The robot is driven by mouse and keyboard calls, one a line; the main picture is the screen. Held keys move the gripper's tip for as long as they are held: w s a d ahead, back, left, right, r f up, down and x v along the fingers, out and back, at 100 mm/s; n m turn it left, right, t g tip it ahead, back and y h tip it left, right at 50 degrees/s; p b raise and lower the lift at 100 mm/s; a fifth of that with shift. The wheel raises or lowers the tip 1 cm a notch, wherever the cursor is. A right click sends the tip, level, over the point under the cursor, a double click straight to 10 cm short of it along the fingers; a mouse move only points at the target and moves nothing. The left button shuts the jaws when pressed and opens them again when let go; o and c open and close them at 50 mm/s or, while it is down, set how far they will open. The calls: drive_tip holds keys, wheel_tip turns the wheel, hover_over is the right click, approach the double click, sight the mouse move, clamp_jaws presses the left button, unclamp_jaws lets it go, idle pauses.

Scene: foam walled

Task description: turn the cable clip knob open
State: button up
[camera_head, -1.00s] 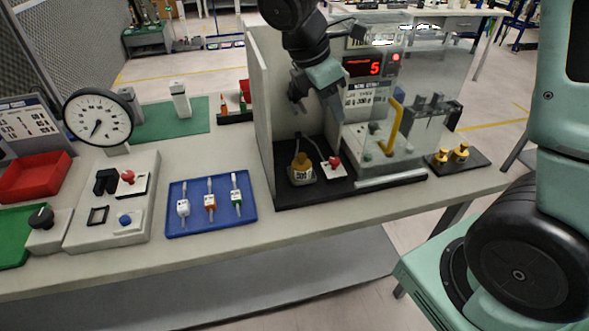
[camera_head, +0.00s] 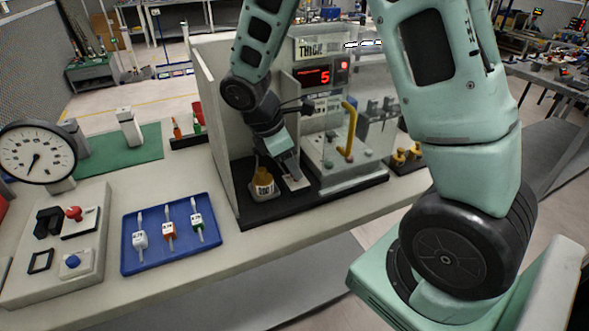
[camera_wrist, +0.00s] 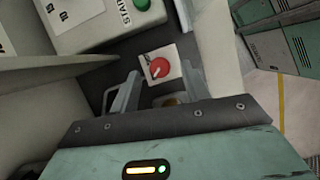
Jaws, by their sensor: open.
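The cable clip knob (camera_wrist: 160,68) is a round red knob with a pale pointer line, set on a white square plate. In the wrist view it shows ahead of my gripper (camera_wrist: 157,85), roughly between the two open fingers. Nothing is held. I cannot tell whether the fingers reach down around the knob. In the head view my gripper (camera_head: 291,170) points down over the white plate (camera_head: 297,182) inside the walled bay, and it hides the red knob.
A brass weight (camera_head: 263,184) stands close left of my gripper on the black base. A grey wall (camera_head: 212,125) closes the bay's left side. A yellow handle (camera_head: 349,128) and clear panel stand right. A blue tray (camera_head: 130,263) lies on the open bench to the left.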

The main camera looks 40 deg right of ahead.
drive_tip(key=shift+x, duration=1.4)
drive_tip(key=c, duration=1)
drive_tip(key=shift+n+t, duration=0.3)
drive_tip(key=shift+n, duration=0.5)
drive_tip(key=o, duration=1)
drive_tip(key=shift+r, duration=0.1)
drive_tip(key=p+v, duration=0.1)
drive_tip(key=v, duration=1.6)
drive_tip(key=shift+a, duration=0.15)
drive_tip(key=shift+r, duration=0.1)
